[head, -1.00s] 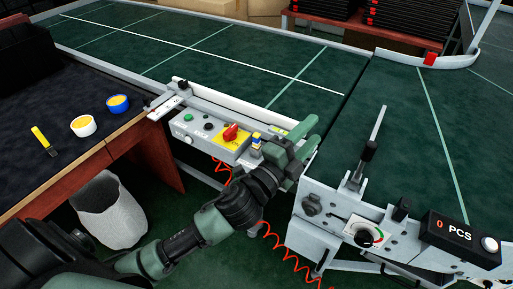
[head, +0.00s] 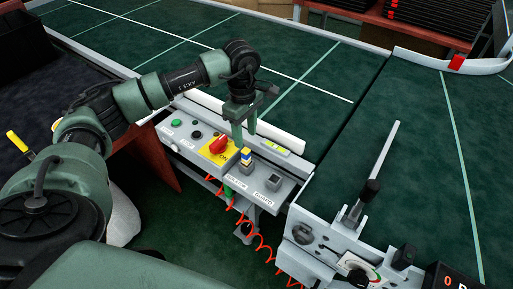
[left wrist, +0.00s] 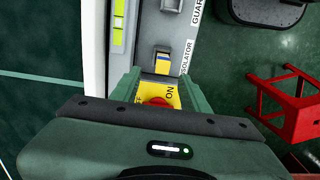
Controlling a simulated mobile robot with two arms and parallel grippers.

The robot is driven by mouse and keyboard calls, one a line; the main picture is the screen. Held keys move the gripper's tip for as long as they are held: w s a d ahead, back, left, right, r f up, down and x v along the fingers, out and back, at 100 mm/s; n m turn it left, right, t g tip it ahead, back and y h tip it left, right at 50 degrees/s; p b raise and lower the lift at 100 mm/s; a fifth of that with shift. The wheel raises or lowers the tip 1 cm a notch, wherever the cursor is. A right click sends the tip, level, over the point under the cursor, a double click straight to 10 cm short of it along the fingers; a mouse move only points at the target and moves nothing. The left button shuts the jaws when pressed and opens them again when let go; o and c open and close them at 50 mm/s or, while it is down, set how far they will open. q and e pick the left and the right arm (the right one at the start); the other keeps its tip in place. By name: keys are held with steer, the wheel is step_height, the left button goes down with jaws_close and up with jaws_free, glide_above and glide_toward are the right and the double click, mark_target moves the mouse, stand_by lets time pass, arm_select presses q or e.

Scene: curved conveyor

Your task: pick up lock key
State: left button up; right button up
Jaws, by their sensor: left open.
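A small blue and yellow piece, which looks like the lock key (head: 246,156), stands upright on the grey control panel (head: 224,179) by the ISOLATOR label. It also shows in the left wrist view (left wrist: 163,62), just beyond my fingertips. My left gripper (head: 244,132) points down over the panel, open and empty, its fingers just above and behind the key in the head view. In the left wrist view, the red knob (left wrist: 157,102) on its yellow plate shows between the two fingers, partly hidden by the gripper body. My right gripper is not in view.
Green conveyor belts (head: 310,85) lie behind the panel and to the right. Red coiled cable (head: 262,243) hangs below the panel. A red stool (left wrist: 292,100) shows in the left wrist view.

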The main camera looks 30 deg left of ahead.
mark_target(244, 149)
arm_select(q)
steer(key=shift+s+a+f, duration=0.15)
steer(key=shift+a+f, duration=0.05)
steer(key=shift+a, duration=0.1)
steer(key=shift+s+d+f+p, duration=0.1)
steer(key=shift+s+f+p, duration=0.15)
steer(key=shift+f, duration=0.35)
steer(key=shift+s+f+p, duration=0.1)
steer(key=shift+s+f, duration=0.1)
steer(key=shift+f, duration=0.35)
steer(key=f, duration=0.3)
steer(key=shift+w+p, duration=0.35)
steer(key=shift+f, duration=0.7)
steer(key=shift+d, duration=0.1)
jaws_close()
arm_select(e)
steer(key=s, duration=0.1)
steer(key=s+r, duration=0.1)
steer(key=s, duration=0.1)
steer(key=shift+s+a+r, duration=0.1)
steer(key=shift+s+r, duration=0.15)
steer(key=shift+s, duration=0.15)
